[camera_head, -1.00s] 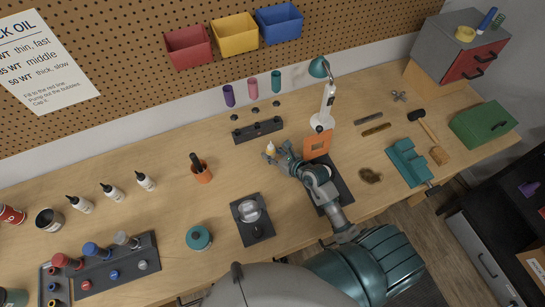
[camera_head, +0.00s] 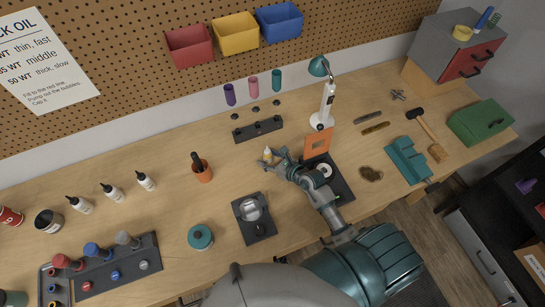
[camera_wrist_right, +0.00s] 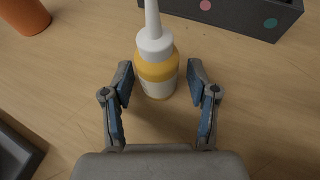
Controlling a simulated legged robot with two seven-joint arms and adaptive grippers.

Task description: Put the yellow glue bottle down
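The yellow glue bottle (camera_head: 268,154), with a white cap and nozzle, stands upright on the wooden workbench. It shows large in the right wrist view (camera_wrist_right: 157,72), between the fingers of my right gripper (camera_wrist_right: 160,82). Those fingers are open, one on each side of the bottle, with a narrow gap visible on both sides. In the head view my right gripper (camera_head: 277,158) is low over the bench, just to the right of the bottle and partly hiding it. My left gripper is not in view.
A dark block with holes (camera_head: 257,130) lies behind the bottle. An orange cup (camera_head: 202,172) stands to its left, and a dark tray with a clear part (camera_head: 254,218) lies in front. An orange plate (camera_head: 318,144) stands to the right.

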